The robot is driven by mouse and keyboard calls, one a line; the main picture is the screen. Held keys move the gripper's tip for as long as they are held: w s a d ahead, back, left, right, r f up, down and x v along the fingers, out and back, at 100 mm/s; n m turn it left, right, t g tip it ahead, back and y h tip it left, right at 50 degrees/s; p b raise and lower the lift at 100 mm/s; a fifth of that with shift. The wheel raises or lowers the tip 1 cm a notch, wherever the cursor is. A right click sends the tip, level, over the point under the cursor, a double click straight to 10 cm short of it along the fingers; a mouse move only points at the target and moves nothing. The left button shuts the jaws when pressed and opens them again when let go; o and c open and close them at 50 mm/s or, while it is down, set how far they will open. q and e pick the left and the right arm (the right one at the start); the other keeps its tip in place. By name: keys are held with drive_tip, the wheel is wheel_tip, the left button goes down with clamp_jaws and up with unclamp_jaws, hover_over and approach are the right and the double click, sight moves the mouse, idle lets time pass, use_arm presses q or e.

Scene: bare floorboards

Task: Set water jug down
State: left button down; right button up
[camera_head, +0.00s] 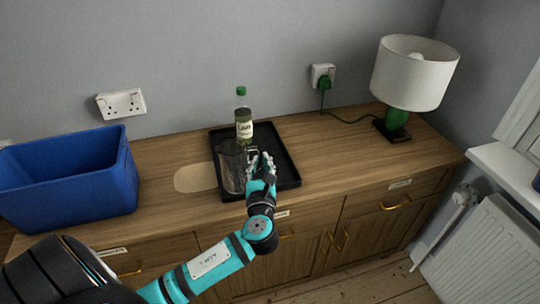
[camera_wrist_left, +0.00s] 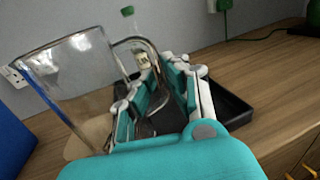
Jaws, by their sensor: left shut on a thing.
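The water jug (camera_head: 232,168) is clear glass and stands upright at the left part of the black tray (camera_head: 288,171) in the head view. In the left wrist view the jug (camera_wrist_left: 75,75) fills the left side, with its handle (camera_wrist_left: 152,58) towards my fingers. My left gripper (camera_head: 263,163) is shut on the jug's handle; its fingers also show in the left wrist view (camera_wrist_left: 165,95). I cannot tell whether the jug's base touches the tray. My right gripper is in neither view.
A bottle with a green cap (camera_head: 243,122) stands behind the jug on the tray. A blue bin (camera_head: 66,180) is at the left of the wooden sideboard (camera_head: 335,160). A lamp (camera_head: 412,75) stands at the right, its cord running to a wall socket. The worktop between tray and lamp is clear.

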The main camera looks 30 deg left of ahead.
use_arm(q)
drive_tip(key=shift+w+a+f, duration=0.3)
drive_tip(key=shift+w+f, duration=0.5)
drive_tip(key=shift+w, duration=1)
drive_tip(key=shift+w+a+f, duration=0.25)
drive_tip(key=shift+w+f, duration=0.5)
drive_tip(key=shift+w, duration=1.05)
drive_tip(key=shift+w+a+f, duration=0.3)
drive_tip(key=shift+w+f, duration=0.5)
drive_tip(key=shift+w, duration=1)
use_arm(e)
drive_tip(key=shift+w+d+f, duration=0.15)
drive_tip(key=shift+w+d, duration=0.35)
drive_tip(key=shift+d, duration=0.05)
use_arm(q)
drive_tip(key=shift+f+b, duration=0.1)
drive_tip(key=shift+b, duration=0.2)
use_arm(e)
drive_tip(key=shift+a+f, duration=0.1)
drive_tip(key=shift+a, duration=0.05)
use_arm(q)
drive_tip(key=c, duration=1.4)
unclamp_jaws()
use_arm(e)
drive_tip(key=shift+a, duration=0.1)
